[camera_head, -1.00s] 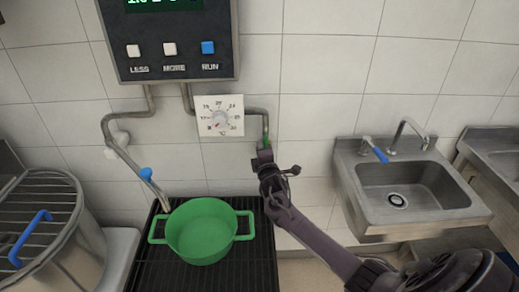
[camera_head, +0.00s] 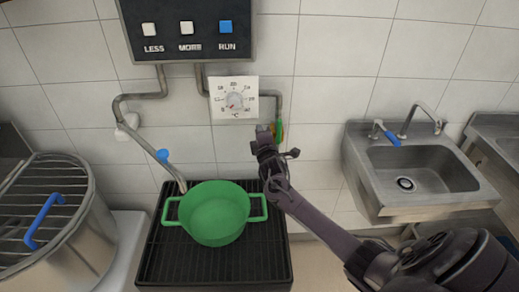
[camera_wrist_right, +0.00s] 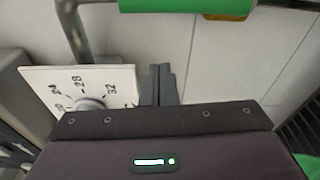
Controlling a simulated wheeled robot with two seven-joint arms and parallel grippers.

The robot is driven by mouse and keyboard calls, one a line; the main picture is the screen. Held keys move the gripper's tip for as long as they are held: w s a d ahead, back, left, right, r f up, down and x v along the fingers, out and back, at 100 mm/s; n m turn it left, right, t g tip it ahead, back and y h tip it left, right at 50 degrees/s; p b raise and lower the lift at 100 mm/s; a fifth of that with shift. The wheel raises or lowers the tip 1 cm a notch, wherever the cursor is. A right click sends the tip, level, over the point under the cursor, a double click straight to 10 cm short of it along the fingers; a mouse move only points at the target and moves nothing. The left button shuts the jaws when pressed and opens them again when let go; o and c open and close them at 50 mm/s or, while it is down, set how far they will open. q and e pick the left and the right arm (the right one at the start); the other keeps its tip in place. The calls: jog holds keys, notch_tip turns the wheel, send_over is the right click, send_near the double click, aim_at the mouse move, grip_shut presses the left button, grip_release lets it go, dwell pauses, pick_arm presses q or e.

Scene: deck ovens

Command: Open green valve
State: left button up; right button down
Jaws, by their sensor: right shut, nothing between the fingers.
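The green valve handle (camera_head: 279,130) hangs upright at the lower end of the grey pipe on the wall, right of the temperature dial. Its green body also shows large at the top edge of the right wrist view (camera_wrist_right: 185,5), with an orange-brown piece beside it. My right gripper (camera_head: 264,129) is just left of the handle, with its fingers together and empty. In the right wrist view its fingertips (camera_wrist_right: 160,69) point at bare tile, apart from the green handle in the picture. My left gripper is not in view.
The white dial plate (camera_head: 234,99) is close to my right gripper. A blue-handled valve (camera_head: 162,155) is on the left pipe. A green pot (camera_head: 217,214) sits on the black grate (camera_head: 205,268). A sink (camera_head: 362,180) is at right, a large metal pot (camera_head: 62,250) at left.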

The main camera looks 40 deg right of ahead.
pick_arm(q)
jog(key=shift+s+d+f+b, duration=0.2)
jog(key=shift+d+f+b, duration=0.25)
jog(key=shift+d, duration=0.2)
pick_arm(e)
jog(key=d+v, duration=0.1)
jog(key=v, duration=0.8)
jog(key=shift+s, duration=0.4)
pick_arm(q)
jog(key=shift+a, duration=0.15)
